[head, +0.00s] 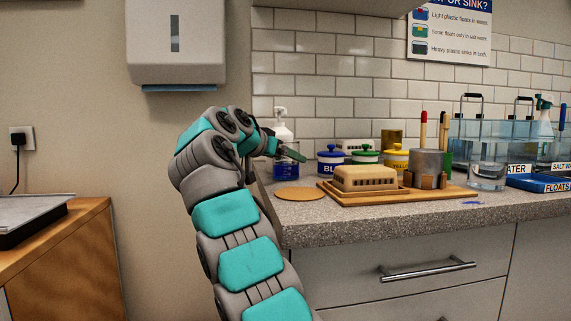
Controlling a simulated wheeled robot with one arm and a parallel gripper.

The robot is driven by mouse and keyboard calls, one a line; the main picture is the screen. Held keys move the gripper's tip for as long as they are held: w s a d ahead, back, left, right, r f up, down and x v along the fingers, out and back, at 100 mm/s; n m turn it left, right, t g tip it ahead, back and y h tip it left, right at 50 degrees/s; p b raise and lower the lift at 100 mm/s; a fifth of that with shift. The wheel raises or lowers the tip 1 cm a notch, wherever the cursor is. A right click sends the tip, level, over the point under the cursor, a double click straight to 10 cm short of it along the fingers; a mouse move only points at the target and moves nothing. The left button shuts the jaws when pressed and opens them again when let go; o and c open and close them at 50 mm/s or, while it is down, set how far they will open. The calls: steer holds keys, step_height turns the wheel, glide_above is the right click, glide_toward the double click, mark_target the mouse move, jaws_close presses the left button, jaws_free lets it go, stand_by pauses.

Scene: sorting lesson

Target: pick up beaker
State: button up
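A clear glass beaker (487,178) stands upright on the speckled grey counter (400,222) at the right, in front of a clear tank. Its lower part looks filled with clear liquid. My gripper (290,152) is at the counter's left end, well to the left of the beaker and apart from it.
A wooden tray (335,197) with a tan block and a grey pot (428,165) of sticks lies between my gripper and the beaker. Lidded jars (331,163) stand behind. A blue tray (540,184) is right of the beaker. A round cork mat (300,194) lies at left.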

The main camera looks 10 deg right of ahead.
steer(key=c, duration=1)
